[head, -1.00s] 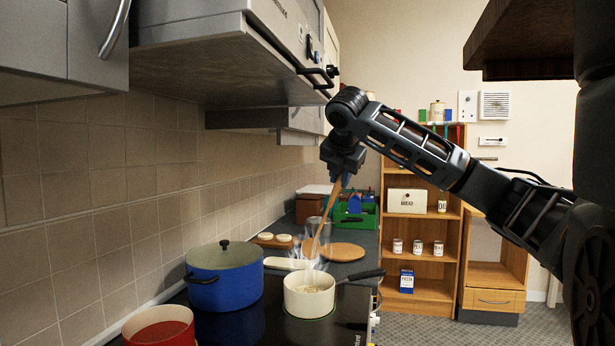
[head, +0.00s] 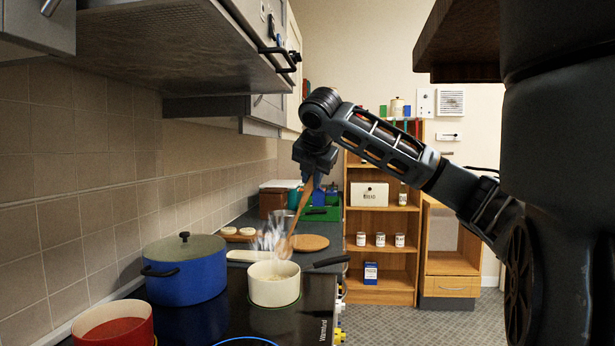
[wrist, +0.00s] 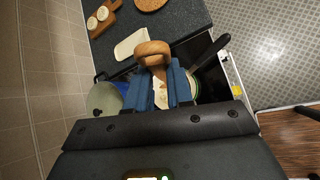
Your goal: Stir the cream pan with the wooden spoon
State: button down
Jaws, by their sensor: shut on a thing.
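The cream pan (head: 274,289) stands on the dark hob, its dark handle (head: 327,262) pointing right. Pale contents and steam show at its top. My gripper (head: 311,186) is shut on the wooden spoon (head: 300,212), which hangs down with its broad end lowest. In the head view that end appears just above the pan's far rim, apart from the contents. In the wrist view the spoon (wrist: 153,50) sticks out past the blue fingers (wrist: 159,88), which partly hide the cream pan (wrist: 195,88).
A blue lidded pot (head: 187,275) stands left of the pan, and a red pot (head: 115,325) is nearer. Behind are a white board (head: 250,256) and a round wooden board (head: 309,242). A cupboard (head: 180,40) overhangs the hob. Shelves (head: 385,260) stand at the back.

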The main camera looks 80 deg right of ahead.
notch_tip(320, 180, down, 8)
jog(key=w+b, duration=0.2)
jog(key=b, duration=0.2)
jog(key=shift+w+f, duration=0.2)
jog(key=shift+w, duration=0.1)
dwell(0.3)
jog(key=shift+a, duration=0.1)
